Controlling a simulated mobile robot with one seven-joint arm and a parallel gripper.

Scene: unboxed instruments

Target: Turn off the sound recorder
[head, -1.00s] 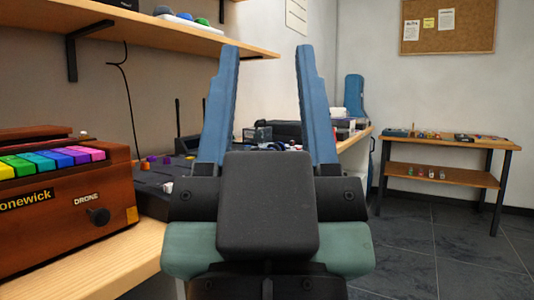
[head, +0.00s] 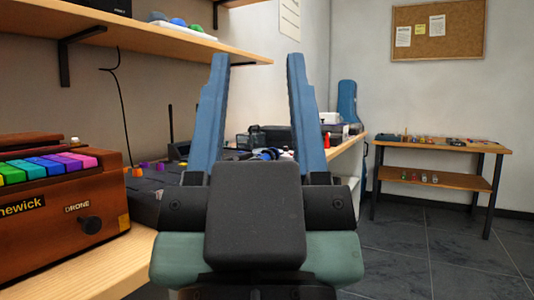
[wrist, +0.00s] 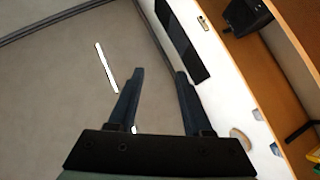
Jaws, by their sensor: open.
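My gripper (head: 258,56) is raised in front of the head camera, its two blue fingers spread apart with nothing between them. In the wrist view my gripper (wrist: 160,73) also shows apart and empty. I cannot pick out the sound recorder for certain in either view. Several small devices stand along the bench behind my fingers, partly hidden by them and too small to tell apart.
A wooden instrument box (head: 55,215) with coloured keys and a drone knob stands close on the left of the bench (head: 105,272). A shelf (head: 140,38) hangs above. A side table (head: 440,147) stands at the back right; the dark tiled floor (head: 430,250) before it is clear.

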